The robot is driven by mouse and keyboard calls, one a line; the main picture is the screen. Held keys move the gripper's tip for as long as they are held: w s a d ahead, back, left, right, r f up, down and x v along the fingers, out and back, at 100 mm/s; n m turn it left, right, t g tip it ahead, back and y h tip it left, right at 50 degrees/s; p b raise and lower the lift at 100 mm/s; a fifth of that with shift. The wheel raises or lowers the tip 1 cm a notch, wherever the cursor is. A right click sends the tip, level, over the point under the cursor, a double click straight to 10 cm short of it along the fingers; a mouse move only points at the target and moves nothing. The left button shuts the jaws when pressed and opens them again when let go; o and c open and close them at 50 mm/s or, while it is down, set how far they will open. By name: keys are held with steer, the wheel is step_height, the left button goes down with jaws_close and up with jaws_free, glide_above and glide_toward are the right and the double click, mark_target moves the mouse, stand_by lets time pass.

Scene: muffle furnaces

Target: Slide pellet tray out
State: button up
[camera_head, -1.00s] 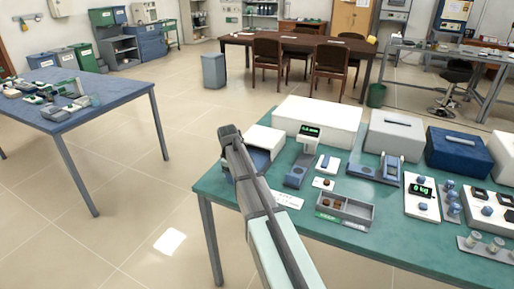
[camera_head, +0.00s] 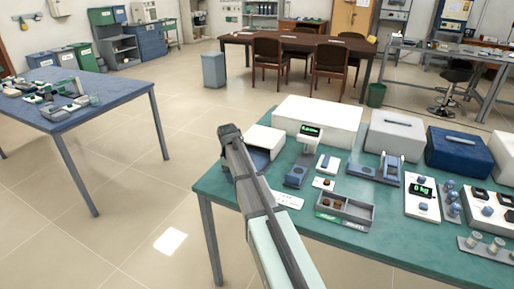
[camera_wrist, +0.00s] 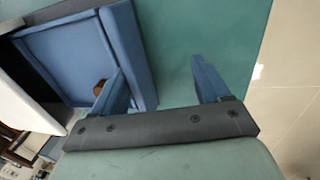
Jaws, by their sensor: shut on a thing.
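The blue pellet tray (camera_wrist: 72,50) fills the upper left of the wrist view, with a flat floor and raised walls. A small brown pellet (camera_wrist: 99,88) lies in it near the left finger. My gripper (camera_wrist: 157,70) is at the tray's near wall, one finger on the tray side and the other over the green table. It is shut on the tray, though the exact contact is hard to see. In the head view my arm hides the gripper; part of the blue tray shows inside the white housing (camera_head: 268,136) at the table's left end.
The green table (camera_head: 400,238) carries a display stand (camera_head: 308,140), a grey divided box (camera_head: 345,208) with brown pieces, and a scale (camera_head: 421,200) to the right of the housing. A large white box (camera_head: 318,116) stands behind. Open floor (camera_head: 130,235) lies left of the table.

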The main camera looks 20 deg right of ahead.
steer(key=shift+s+r, duration=0.1)
steer(key=shift+r, duration=0.25)
steer(key=c, duration=0.7)
steer(key=shift+r, duration=2.6)
